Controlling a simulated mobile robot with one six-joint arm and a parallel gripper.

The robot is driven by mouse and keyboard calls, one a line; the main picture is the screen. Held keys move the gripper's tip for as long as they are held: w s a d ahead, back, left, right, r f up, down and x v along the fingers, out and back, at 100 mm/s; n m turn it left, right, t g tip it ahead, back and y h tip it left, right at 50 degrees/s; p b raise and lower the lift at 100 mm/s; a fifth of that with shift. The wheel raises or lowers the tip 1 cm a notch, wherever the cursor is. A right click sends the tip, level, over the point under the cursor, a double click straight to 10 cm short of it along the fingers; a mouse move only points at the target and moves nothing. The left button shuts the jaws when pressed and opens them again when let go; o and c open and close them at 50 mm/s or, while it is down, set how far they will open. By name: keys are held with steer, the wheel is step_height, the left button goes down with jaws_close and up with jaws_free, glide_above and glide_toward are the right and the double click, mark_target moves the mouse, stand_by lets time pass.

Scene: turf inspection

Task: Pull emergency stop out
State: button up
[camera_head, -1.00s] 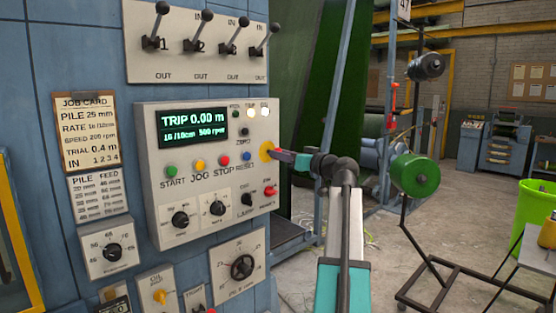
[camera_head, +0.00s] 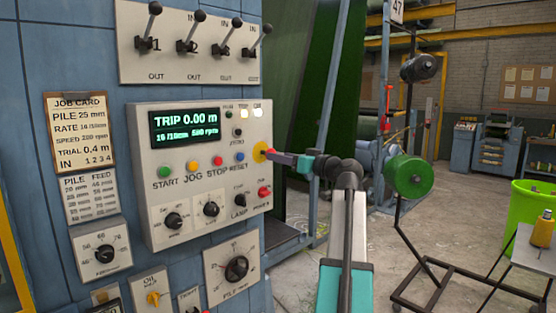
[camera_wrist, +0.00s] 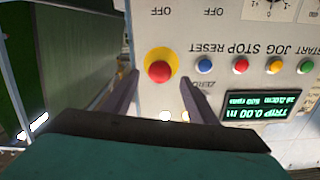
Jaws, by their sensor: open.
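The emergency stop (camera_wrist: 160,71) is a red mushroom button on a yellow round plate, at the right edge of the grey control panel (camera_head: 144,134). In the head view its yellow plate (camera_head: 258,152) shows, while the red head is mostly hidden by my gripper (camera_head: 270,154). In the wrist view my gripper (camera_wrist: 159,78) is open, its dark fingers reaching toward the button, one on each side. The button shows between the fingertips with a gap at each side. I cannot tell how deep the fingers are along the button.
Close to the stop are a blue RESET button (camera_wrist: 204,65), a red STOP button (camera_wrist: 241,66), other coloured buttons and a lit display (camera_head: 188,127). Levers (camera_head: 199,33) stand above the panel. A green roll on a stand (camera_head: 410,176) is to the right of my arm.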

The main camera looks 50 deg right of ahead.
steer(key=s+b, duration=0.2)
steer(key=s, duration=0.8)
steer(key=shift+s+a, duration=0.3)
steer(key=shift+a, duration=0.1)
steer(key=shift+s, duration=0.1)
